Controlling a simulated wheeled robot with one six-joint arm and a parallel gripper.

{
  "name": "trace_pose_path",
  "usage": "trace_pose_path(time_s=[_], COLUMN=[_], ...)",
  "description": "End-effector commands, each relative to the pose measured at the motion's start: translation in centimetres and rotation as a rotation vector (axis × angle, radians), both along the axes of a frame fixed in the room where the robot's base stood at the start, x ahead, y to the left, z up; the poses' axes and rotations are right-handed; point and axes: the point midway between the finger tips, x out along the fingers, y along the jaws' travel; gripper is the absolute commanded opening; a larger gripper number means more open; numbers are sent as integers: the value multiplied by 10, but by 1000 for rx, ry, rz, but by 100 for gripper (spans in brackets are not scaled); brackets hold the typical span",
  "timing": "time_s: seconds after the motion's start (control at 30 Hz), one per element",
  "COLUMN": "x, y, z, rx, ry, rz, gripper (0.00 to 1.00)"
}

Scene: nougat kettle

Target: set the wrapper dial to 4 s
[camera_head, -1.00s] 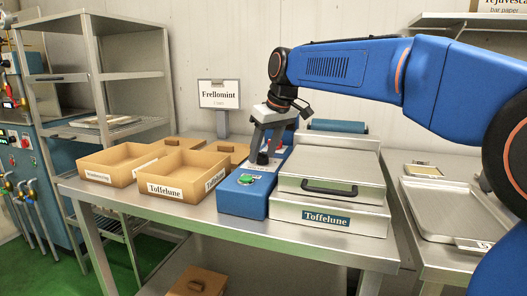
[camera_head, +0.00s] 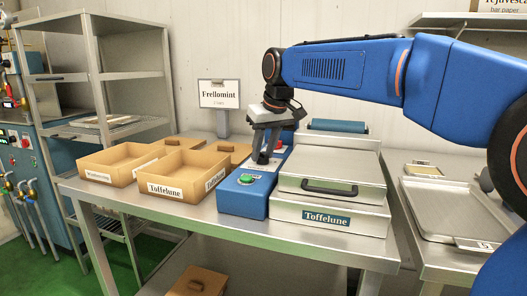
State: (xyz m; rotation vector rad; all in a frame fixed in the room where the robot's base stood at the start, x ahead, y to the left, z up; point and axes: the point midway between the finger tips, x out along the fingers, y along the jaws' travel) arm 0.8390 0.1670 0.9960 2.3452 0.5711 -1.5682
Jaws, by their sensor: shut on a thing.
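The wrapper is a steel box with a black handle (camera_head: 330,187) and a "Toffelune" label, with a blue control box (camera_head: 242,198) along its left side. A green button (camera_head: 246,179) sits on the front of the control box's top. My gripper (camera_head: 262,160) points down over the control panel (camera_head: 274,158) behind the green button. Its fingers are closed on a small dark knob, which seems to be the dial; the fingers hide most of it. The dial's scale and setting are too small and covered to read.
Cardboard trays (camera_head: 152,189) stand on the table left of the control box. A "Frellomint" sign (camera_head: 219,95) stands behind. A red button (camera_head: 278,143) shows partly behind my gripper. A metal tray (camera_head: 440,208) lies on the right table. The table's front edge is clear.

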Motion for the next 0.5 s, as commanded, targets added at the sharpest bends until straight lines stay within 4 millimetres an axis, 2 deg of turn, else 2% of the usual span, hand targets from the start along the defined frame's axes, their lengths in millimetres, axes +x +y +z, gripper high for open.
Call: trace_pose_path(time_s=[0.5], x=[0], y=[3], z=[0], rx=[-2], ry=[0], rz=[-472], gripper=[7])
